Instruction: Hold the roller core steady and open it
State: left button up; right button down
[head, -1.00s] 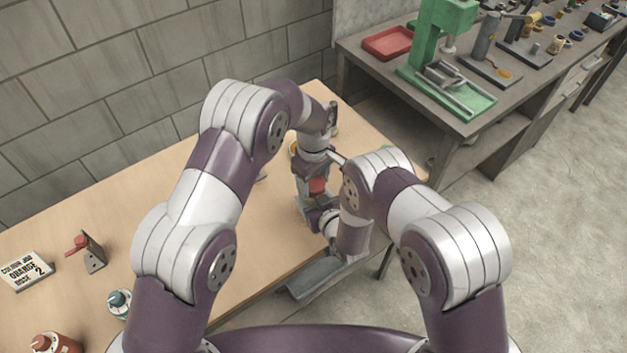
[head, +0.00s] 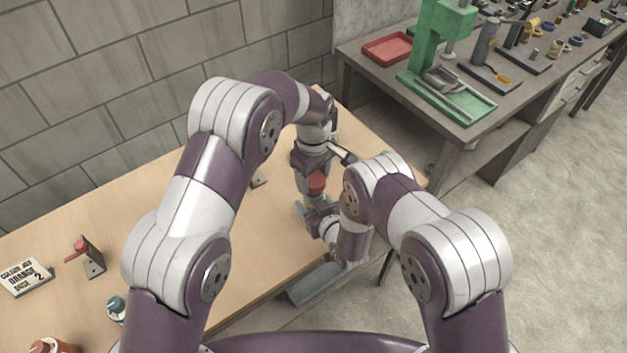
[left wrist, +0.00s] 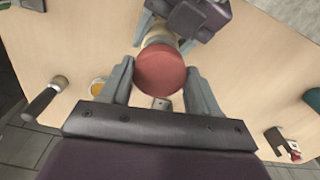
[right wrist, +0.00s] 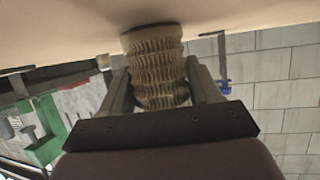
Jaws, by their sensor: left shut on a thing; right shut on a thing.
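The roller core is a tan, ribbed mesh tube with a red cap. In the left wrist view the red cap (left wrist: 160,70) sits between my left gripper's fingers (left wrist: 160,84), which are shut on it from above. In the head view the red (head: 317,183) shows just below my left gripper (head: 315,174). The ribbed tube (right wrist: 158,62) fills the middle of the right wrist view, between the fingers of my right gripper (right wrist: 160,92), shut on it from the side. In the head view my right gripper (head: 318,212) is low beside the core, and the tube is mostly hidden.
A bench with a green press (head: 440,45) stands at the right.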

jog(key=shift+c, duration=0.8)
grip_release()
jog(key=v, duration=1.2)
